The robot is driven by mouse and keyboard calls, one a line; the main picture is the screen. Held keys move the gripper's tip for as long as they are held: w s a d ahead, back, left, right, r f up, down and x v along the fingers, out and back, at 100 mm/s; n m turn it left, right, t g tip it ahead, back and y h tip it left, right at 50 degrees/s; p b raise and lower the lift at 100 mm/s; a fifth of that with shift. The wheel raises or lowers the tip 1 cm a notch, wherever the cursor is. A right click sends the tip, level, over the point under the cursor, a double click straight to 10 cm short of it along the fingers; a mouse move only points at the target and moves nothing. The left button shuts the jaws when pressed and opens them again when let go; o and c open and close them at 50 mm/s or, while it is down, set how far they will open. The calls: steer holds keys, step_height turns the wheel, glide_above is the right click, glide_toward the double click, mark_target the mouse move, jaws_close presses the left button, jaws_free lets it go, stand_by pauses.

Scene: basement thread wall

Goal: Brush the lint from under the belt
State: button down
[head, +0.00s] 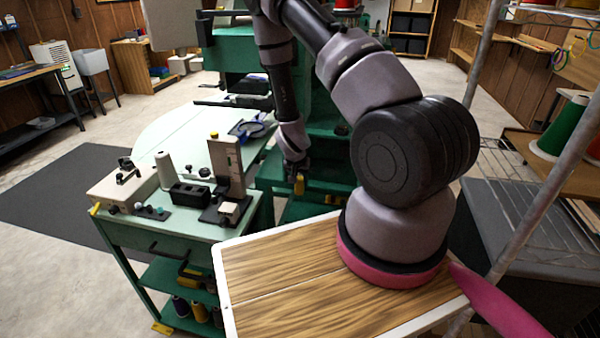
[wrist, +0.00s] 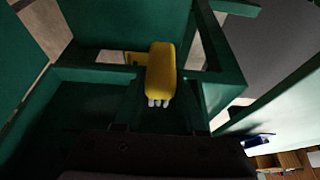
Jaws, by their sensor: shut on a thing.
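My gripper (head: 297,170) reaches down beside the green machine frame, to the right of the green worktable. It is shut on a small yellow brush (head: 299,185). In the wrist view the brush (wrist: 160,68) shows its yellow handle and short white bristles, close to green frame bars. The gripper (wrist: 160,95) is dark and hard to make out there. I cannot tell whether the bristles touch anything. I cannot make out the belt or any lint; the space around the brush is dark.
The green worktable (head: 165,232) at the left carries a thread cone (head: 165,170), a black block (head: 190,195) and an upright beige device (head: 226,165). A green machine frame (head: 235,60) stands behind. A wooden board (head: 285,280) lies in front. Open floor is at the far left.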

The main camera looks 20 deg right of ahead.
steer(key=shift+w+d, duration=0.55)
steer(key=shift+w, duration=0.25)
steer(key=shift+w+d, duration=0.5)
steer(key=shift+w, duration=0.3)
steer(key=shift+w+d, duration=0.55)
steer(key=shift+w, duration=0.25)
steer(key=shift+w+d, duration=0.55)
steer(key=shift+w, duration=0.2)
